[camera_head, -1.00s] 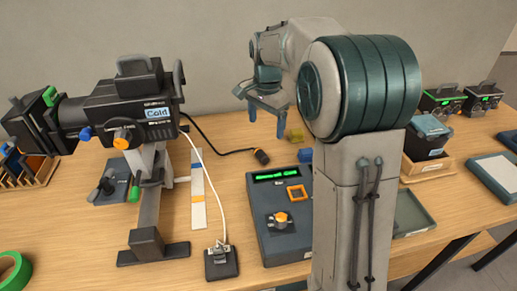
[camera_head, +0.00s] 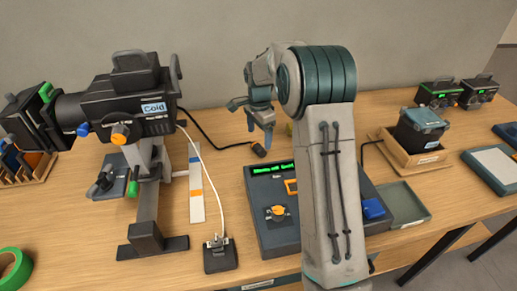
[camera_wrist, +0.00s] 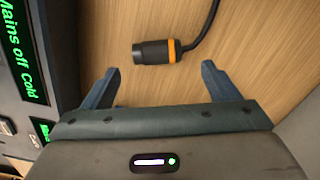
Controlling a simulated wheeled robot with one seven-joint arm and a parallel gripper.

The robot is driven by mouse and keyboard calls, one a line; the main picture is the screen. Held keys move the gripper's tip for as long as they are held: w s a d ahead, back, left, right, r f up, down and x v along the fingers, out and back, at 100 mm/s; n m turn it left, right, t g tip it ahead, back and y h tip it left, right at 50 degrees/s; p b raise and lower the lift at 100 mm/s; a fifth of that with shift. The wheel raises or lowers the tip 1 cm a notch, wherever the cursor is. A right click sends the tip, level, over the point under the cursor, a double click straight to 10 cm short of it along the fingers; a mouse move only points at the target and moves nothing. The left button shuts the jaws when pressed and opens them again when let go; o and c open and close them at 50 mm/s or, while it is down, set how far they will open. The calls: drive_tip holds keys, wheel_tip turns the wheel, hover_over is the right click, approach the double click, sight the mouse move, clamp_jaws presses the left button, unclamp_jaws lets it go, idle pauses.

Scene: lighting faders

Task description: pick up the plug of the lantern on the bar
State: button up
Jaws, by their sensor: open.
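The lantern (camera_head: 128,105) is a black box labelled "Cold" on a stand, at the left in the head view. Its black cable runs to a plug (camera_head: 259,150) lying on the table behind the console. In the wrist view the plug (camera_wrist: 155,52) is a black cylinder with an orange ring, its cable leaving at the right. My gripper (camera_head: 260,130) hangs above and close to the plug, fingers downward. In the wrist view the open, empty fingers (camera_wrist: 160,72) stand to either side below the plug, which lies across the gap just beyond their tips.
The console (camera_head: 265,235) with a green display is just in front of the plug; the wrist view shows its edge (camera_wrist: 55,60) close to the left finger. A socket block (camera_head: 220,255) with a white cord stands left of it.

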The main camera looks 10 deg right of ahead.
sight(258, 145)
drive_tip(key=f, duration=0.5)
drive_tip(key=shift+s+a+f+p, duration=0.1)
drive_tip(key=shift+s+a+p, duration=0.1)
drive_tip(key=shift+p, duration=0.2)
drive_tip(key=c, duration=1.1)
drive_tip(key=shift+o, duration=0.2)
